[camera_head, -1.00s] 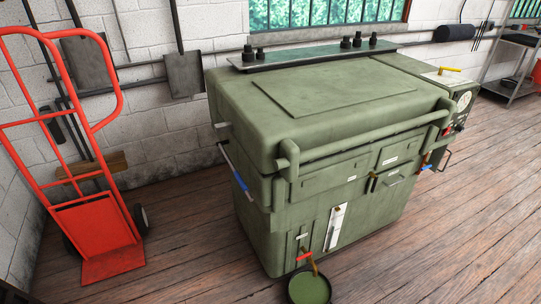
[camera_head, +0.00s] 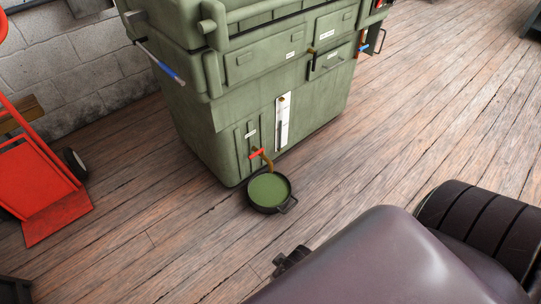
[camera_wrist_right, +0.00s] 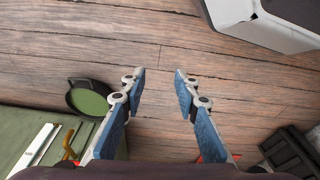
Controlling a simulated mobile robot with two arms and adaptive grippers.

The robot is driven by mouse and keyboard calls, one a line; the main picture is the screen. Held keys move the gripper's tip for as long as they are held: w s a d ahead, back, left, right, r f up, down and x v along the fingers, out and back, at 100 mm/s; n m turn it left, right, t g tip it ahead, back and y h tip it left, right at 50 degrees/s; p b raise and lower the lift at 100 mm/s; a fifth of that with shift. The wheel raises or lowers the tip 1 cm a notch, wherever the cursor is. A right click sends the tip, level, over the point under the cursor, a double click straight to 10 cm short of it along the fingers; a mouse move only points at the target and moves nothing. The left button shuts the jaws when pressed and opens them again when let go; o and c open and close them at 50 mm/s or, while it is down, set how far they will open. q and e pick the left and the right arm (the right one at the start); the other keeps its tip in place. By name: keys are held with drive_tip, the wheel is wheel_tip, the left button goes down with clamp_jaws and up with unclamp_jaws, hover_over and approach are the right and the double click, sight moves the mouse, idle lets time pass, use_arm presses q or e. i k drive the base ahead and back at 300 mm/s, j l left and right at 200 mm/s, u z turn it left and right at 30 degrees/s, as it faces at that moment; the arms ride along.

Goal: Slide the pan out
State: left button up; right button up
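A round dark pan (camera_head: 262,209) with green liquid in it sits on the wooden floor against the front of the green machine (camera_head: 200,125). It stands under a brass tap with a red handle (camera_head: 258,155). The pan's small handle (camera_head: 289,205) points away from the machine, to the lower right. My right gripper (camera_wrist_right: 160,80) is open and empty in the right wrist view, above the floor. The pan also shows there (camera_wrist_right: 72,103), left of the fingers and apart from them. My left gripper is in neither view.
A red hand truck (camera_head: 48,195) stands at the left. My arm covers the lower right of the head view. The floor in front and to the right of the pan is clear.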

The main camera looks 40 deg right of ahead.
sight(268, 194)
drive_tip(key=z, duration=1.15)
